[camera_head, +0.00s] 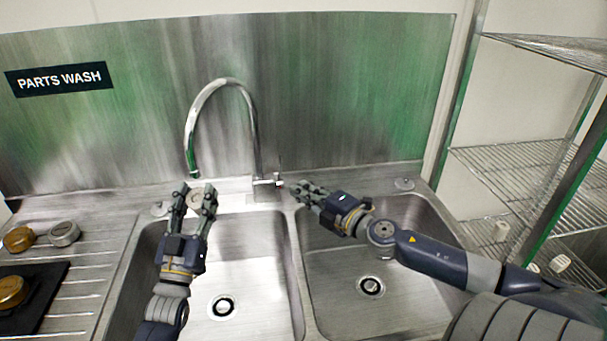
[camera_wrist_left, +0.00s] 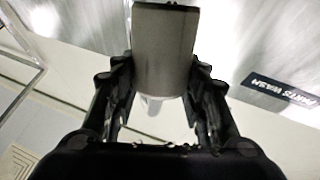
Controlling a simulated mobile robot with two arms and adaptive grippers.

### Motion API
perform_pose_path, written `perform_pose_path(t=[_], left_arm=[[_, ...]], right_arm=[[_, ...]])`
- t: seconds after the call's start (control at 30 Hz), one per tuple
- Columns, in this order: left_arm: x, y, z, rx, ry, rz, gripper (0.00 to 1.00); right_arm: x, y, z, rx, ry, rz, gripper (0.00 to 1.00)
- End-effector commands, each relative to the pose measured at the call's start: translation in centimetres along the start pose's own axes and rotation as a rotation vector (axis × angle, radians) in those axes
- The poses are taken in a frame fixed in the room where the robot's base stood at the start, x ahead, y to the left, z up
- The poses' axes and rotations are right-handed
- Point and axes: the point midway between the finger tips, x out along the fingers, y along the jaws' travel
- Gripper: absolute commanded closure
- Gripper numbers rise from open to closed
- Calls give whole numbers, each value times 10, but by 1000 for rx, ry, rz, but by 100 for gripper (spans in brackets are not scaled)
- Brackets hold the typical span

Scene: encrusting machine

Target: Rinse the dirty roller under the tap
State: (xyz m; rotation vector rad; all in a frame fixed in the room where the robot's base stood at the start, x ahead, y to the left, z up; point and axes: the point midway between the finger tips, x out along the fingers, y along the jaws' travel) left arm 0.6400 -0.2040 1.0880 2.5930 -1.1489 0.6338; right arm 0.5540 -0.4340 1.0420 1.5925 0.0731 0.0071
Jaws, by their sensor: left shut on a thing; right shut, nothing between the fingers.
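My left gripper (camera_head: 196,193) is shut on a roller (camera_head: 195,201), just below the spout end of the tap (camera_head: 254,125) at the back of the left basin. In the left wrist view the roller (camera_wrist_left: 165,50) is a plain grey cylinder between the two fingers (camera_wrist_left: 160,85); no dirt shows on the visible side. I cannot make out a water stream. My right gripper (camera_head: 300,191) is shut and empty, close beside the tap's lever base (camera_head: 268,182); I cannot tell whether it touches it.
The sink has a left basin (camera_head: 250,270) and a right basin (camera_head: 335,275), both empty at the bottom. On the left drainboard (camera_head: 75,270) are a brown part (camera_head: 19,239), a grey part (camera_head: 64,233) and a brown part (camera_head: 12,291) on a black mat (camera_head: 50,285). Wire shelves (camera_head: 500,160) stand right.

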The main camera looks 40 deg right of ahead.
Motion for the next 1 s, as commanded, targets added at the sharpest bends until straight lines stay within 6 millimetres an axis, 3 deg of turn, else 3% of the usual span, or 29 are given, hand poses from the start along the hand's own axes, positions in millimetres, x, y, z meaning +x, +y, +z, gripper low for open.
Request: perform_pose_path(t=[0.1,1.0], left_arm=[[-5,6,-12,-1,0,0,87],[-63,50,-62,-1,0,-1,87]], right_arm=[[-1,19,0,0,0,0,100],[-4,101,-2,0,0,0,100]])
